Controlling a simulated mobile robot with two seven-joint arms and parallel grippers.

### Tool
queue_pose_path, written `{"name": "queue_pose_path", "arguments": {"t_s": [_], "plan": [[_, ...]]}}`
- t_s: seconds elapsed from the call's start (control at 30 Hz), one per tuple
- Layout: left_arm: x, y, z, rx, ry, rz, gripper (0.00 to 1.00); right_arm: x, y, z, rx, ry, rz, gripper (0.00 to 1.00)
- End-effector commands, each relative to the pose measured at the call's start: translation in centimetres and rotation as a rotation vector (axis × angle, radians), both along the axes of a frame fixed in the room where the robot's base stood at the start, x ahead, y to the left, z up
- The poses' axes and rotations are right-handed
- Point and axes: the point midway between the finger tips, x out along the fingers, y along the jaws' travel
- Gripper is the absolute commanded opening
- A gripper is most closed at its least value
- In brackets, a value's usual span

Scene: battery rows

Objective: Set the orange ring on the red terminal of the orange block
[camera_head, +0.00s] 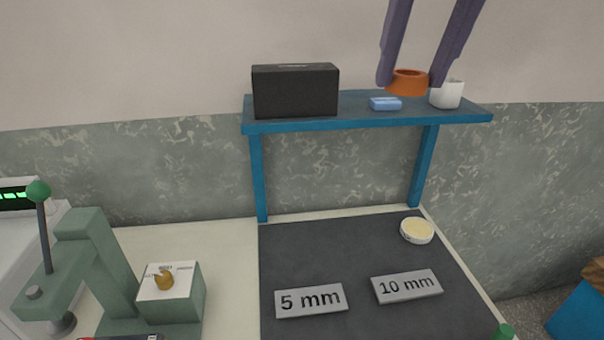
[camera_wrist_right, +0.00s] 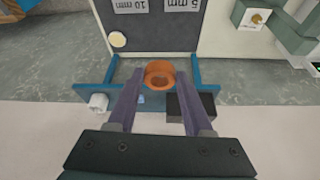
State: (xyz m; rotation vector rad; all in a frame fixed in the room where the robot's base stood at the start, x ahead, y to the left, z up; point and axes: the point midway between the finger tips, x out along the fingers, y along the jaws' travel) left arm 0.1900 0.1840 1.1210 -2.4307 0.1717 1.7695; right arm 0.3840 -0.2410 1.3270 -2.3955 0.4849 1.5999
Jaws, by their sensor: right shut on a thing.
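The orange ring (camera_head: 409,82) is held between the two purple fingers of my right gripper (camera_head: 411,80), in front of the wall above the blue shelf in the head view. It also shows between the fingertips in the right wrist view (camera_wrist_right: 160,74), with its opening visible. My right gripper is shut on the ring. The orange block and its red terminal are not seen in either view. My left gripper is not in view.
The blue shelf (camera_head: 365,122) bears a black box (camera_head: 295,90), a light blue item (camera_head: 385,104) and a white cup (camera_head: 447,95). Below, a dark mat (camera_head: 340,255) holds "5 mm" (camera_head: 311,300) and "10 mm" (camera_head: 406,286) plates and a round tin (camera_head: 416,230). A green lever press (camera_head: 85,265) stands left.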

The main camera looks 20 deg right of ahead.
Motion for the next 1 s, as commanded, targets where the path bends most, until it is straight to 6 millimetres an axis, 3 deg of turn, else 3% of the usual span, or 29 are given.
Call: {"name": "queue_pose_path", "arguments": {"t_s": [0.03,0.4,0.6,0.8,1.0], "plan": [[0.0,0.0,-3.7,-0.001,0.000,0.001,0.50,0.1,-0.6,-3.9,0.000,0.003,-0.026,0.00],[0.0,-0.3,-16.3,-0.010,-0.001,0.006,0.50,0.3,-5.1,-18.0,-0.002,0.004,-0.224,0.00],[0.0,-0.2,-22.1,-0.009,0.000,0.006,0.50,0.0,-7.4,-24.6,-0.002,0.002,-0.324,0.00],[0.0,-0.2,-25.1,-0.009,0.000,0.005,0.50,-0.4,-8.9,-28.2,-0.002,0.001,-0.386,0.00],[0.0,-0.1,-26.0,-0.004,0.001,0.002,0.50,-0.5,-9.3,-30.3,-0.004,0.003,-0.407,0.00]]}}
